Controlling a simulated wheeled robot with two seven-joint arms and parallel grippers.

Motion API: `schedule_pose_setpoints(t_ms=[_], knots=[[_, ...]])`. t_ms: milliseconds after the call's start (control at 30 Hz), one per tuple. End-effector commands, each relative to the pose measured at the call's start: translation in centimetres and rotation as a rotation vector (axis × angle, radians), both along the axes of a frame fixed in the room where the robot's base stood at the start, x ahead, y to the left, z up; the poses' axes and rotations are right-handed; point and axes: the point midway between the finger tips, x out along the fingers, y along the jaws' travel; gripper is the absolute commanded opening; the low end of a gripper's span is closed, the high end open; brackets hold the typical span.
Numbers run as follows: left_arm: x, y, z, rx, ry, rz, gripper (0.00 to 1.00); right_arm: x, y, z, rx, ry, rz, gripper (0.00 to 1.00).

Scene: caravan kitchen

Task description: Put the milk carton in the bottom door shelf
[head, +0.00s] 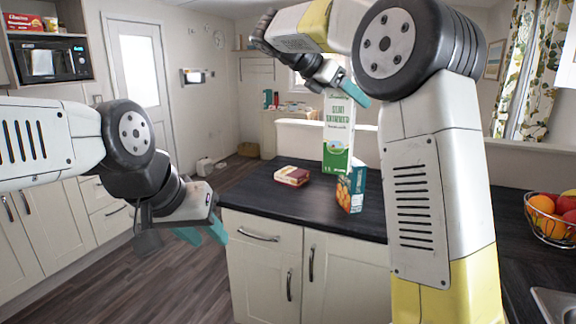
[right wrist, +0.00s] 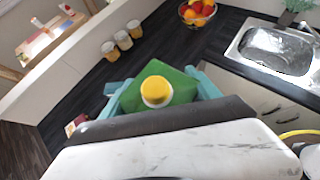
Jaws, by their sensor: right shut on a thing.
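The milk carton (head: 338,130) is white and green and hangs upright from my right gripper (head: 344,88), above the dark counter. In the right wrist view its green top with a yellow cap (right wrist: 157,91) sits between the teal fingers, and the right gripper is shut on it. My left gripper (head: 204,233) is at the lower left, with teal fingers pointing down over the floor. It is empty, and the gap between its fingers is hard to judge. No fridge or door shelf is visible in either view.
A fruit bowl (head: 551,216) and a sink (head: 553,304) are at the right. Several jars (right wrist: 123,41) show in the right wrist view.

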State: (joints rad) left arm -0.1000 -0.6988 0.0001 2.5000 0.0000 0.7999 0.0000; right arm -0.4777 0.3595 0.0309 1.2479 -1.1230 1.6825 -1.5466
Motion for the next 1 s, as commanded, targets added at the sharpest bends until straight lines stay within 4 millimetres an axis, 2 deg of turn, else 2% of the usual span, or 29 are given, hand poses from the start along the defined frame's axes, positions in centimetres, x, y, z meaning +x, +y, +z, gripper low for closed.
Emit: schedule_pose_setpoints(t_ms=[267, 567, 767, 867, 1000], knots=[[0.0, 0.0, 0.0, 0.0, -0.001, 0.0, 0.36, 2.5, -2.2, -1.9, 0.0, -0.005, 0.061, 0.0], [0.0, 0.0, 0.0, 0.0, -0.001, 0.0, 0.36, 5.2, -3.6, -6.4, -0.001, -0.002, 0.233, 0.0], [0.0, 0.0, 0.0, 0.0, -0.001, 0.0, 0.36, 6.0, -3.5, -12.1, 0.0, 0.002, 0.421, 0.0], [0.0, 0.0, 0.0, 0.0, -0.001, 0.0, 0.36, 5.6, -3.1, -15.6, 0.0, 0.004, 0.52, 0.0], [0.0, 0.0, 0.0, 0.0, -0.001, 0.0, 0.36, 4.2, -2.3, -20.7, 0.001, 0.006, 0.648, 0.0]])
